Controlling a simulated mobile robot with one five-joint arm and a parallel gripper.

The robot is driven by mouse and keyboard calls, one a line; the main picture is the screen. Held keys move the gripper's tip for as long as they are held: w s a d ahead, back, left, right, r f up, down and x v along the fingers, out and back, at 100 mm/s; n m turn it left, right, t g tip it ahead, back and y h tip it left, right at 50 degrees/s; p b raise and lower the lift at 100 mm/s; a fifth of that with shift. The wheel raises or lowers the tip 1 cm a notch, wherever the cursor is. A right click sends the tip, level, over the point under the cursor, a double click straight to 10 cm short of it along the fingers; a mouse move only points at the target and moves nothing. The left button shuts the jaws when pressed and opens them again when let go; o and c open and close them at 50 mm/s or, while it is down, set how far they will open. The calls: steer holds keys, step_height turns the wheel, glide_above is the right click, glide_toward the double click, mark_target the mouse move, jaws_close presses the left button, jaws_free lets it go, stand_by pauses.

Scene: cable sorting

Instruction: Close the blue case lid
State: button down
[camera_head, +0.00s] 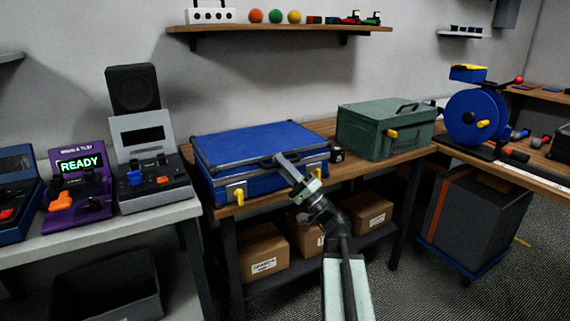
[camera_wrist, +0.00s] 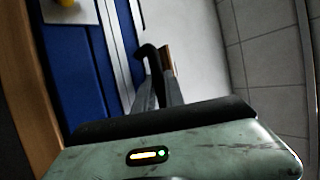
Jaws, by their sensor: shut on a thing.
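The blue case (camera_head: 215,187) stands on the wooden bench in the head view. Its blue lid (camera_head: 255,142) lies flat over the body, with grey metal edging. Yellow latches (camera_head: 239,196) show on the front; whether they are fastened is too small to tell. My gripper (camera_head: 281,160) is at the lid's front edge, right of the middle. In the wrist view the fingers (camera_wrist: 158,75) are close together beside the case's blue side and metal trim (camera_wrist: 122,50).
A green case (camera_head: 375,135) stands to the right on the same bench, with a small black object (camera_head: 337,154) between the cases. Consoles (camera_head: 150,165) stand on a table to the left. Cardboard boxes (camera_head: 262,250) sit on the shelf below. A wall shelf (camera_head: 280,29) hangs above.

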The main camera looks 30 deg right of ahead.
steer(key=shift+s+a+f, duration=0.1)
steer(key=shift+a+f, duration=0.1)
steer(key=shift+f, duration=0.05)
steer(key=c, duration=1.7)
jaws_free()
steer(key=shift+d+f, duration=0.1)
steer(key=shift+d, duration=0.05)
steer(key=b+v, duration=0.5)
steer(key=v, duration=0.2)
steer(key=shift+s+f, duration=0.2)
steer(key=shift+s, duration=0.1)
steer(key=shift+d, duration=0.1)
